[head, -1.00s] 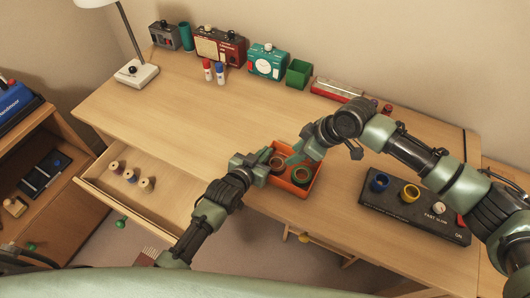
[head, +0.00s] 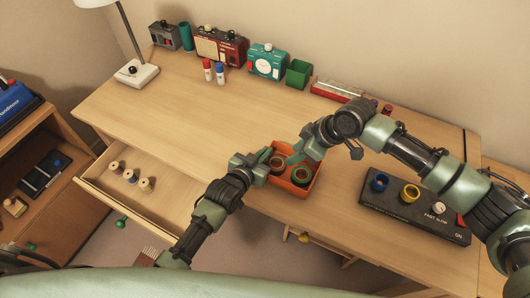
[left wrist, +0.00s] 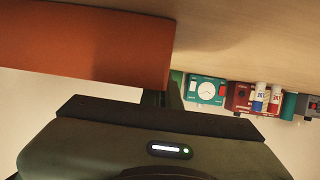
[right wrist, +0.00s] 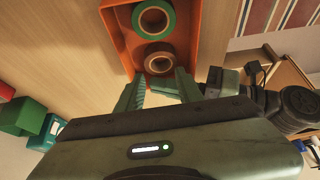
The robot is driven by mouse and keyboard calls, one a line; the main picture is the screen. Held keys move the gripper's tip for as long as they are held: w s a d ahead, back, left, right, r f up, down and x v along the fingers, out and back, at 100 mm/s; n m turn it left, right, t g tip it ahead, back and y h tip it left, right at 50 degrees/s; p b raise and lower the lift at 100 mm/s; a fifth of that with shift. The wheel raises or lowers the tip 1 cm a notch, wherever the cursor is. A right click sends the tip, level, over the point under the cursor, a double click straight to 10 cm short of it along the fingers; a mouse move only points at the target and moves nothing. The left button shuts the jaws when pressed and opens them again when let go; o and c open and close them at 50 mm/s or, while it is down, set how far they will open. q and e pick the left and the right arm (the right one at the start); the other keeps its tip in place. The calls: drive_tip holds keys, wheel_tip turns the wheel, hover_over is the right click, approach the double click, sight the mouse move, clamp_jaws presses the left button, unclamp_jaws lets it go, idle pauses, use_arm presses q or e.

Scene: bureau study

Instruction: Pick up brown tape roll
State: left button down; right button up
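The brown tape roll (head: 278,163) lies in an orange tray (head: 315,185) at the front of the desk, beside a green tape roll (head: 301,175). In the right wrist view the brown roll (right wrist: 159,60) sits just ahead of my right gripper (right wrist: 160,76). My left gripper (head: 264,168) is at the tray's left side. The left wrist view shows the tray's orange wall (left wrist: 90,40) close up against its finger; whether it pinches the wall is unclear.
A black panel (head: 415,208) with blue and yellow rings lies right of the tray. An open drawer (head: 150,205) with several spools is at the left front. A lamp (head: 136,73), radio (head: 220,45), teal timer (head: 268,62) and green box (head: 299,73) line the back. The desk's middle is clear.

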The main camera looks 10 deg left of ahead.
sight(278, 161)
drive_tip(key=o, duration=0.7)
drive_tip(key=shift+w+a+r, duration=0.1)
drive_tip(key=a+f, duration=0.1)
drive_tip(key=f, duration=0.1)
drive_tip(key=w+a+f+n+g+h, duration=0.1)
drive_tip(key=a+f, duration=0.1)
drive_tip(key=f, duration=0.1)
drive_tip(key=a+f+n+h, duration=0.1)
drive_tip(key=a+f, duration=0.1)
drive_tip(key=f, duration=0.1)
drive_tip(key=shift+w+f, duration=0.1)
drive_tip(key=shift+w, duration=0.15)
